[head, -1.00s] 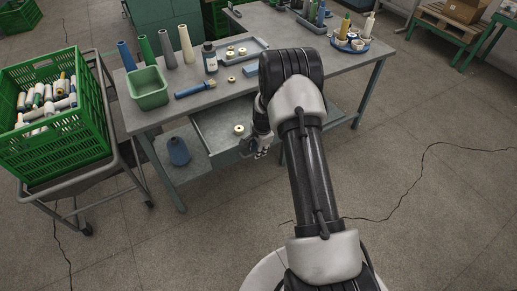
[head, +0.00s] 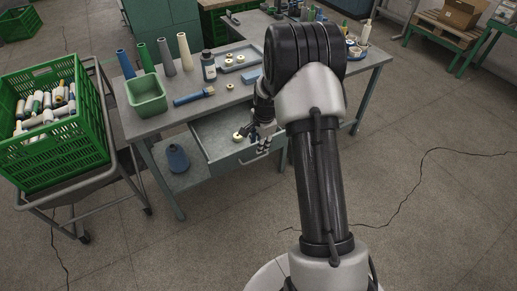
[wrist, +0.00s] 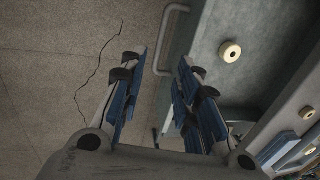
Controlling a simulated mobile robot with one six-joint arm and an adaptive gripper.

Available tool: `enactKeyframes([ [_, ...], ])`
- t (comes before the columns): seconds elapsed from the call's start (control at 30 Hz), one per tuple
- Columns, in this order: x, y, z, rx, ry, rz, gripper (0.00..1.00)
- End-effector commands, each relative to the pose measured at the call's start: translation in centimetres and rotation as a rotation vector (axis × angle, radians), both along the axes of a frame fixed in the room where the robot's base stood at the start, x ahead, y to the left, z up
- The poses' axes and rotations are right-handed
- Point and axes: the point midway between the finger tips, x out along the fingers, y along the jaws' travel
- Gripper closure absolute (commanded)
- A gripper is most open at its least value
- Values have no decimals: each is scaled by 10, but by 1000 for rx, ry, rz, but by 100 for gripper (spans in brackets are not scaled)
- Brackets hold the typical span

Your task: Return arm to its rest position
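My gripper (head: 264,147) is in front of the workbench, at the front edge of the open drawer (head: 216,129). In the wrist view my gripper (wrist: 160,85) has its two blue-padded fingers spread apart, with nothing between them. Bare floor and the drawer's handle (wrist: 168,40) show beyond the fingers. My arm is raised and covers part of the bench in the head view. A cream ring-shaped piece (wrist: 230,51) lies in the drawer; it also shows in the head view (head: 238,136), left of my gripper.
The workbench (head: 160,118) holds cones, a green bin (head: 147,95), a brush (head: 194,97) and a grey tray (head: 238,60). A green crate (head: 58,150) of bobbins stands on a trolley at left.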

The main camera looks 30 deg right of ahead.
Motion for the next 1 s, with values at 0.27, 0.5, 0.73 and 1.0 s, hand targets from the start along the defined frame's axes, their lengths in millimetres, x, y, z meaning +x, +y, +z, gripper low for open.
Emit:
enactKeyframes([
  [0.27, -4, 0, 15, 0, 1, 0, 70],
  [0.5, -3, 0, 15, 0, 1, 0, 70],
  [0.73, -3, 1, 18, -1, -1, 7, 70],
  [1.0, -27, 41, 112, -62, -45, 261, 70],
])
